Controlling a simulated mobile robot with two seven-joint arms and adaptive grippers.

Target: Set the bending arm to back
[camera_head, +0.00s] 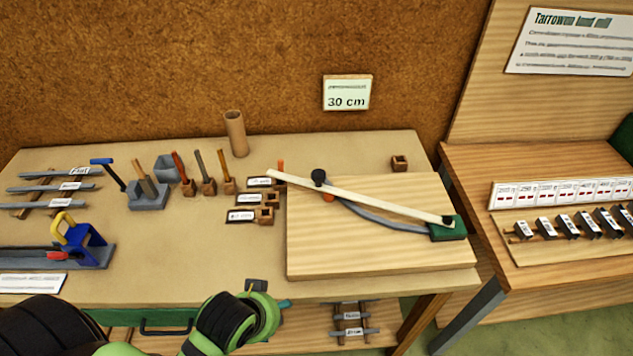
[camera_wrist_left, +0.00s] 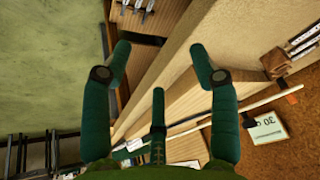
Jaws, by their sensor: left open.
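The bending arm is a long pale wooden bar (camera_head: 375,200) on a raised wooden board (camera_head: 365,250). It runs from a green block (camera_head: 448,229) at the board's right side to its free end past the back left corner. A black knob (camera_head: 318,177) stands on it near that end. A curved grey strip (camera_head: 385,219) lies in front of the bar. My left gripper (camera_head: 270,294) is at the table's front edge, below the board's left corner, apart from the bar. Its green fingers (camera_wrist_left: 159,68) are spread and empty in the left wrist view. My right gripper is not in view.
Labelled holders (camera_head: 265,214) stand just left of the board. Upright tools (camera_head: 205,175) and a cardboard tube (camera_head: 236,133) stand farther back. A blue-yellow clamp tool (camera_head: 82,243) is at left. A second table (camera_head: 550,165) stands at right. The table's front middle is clear.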

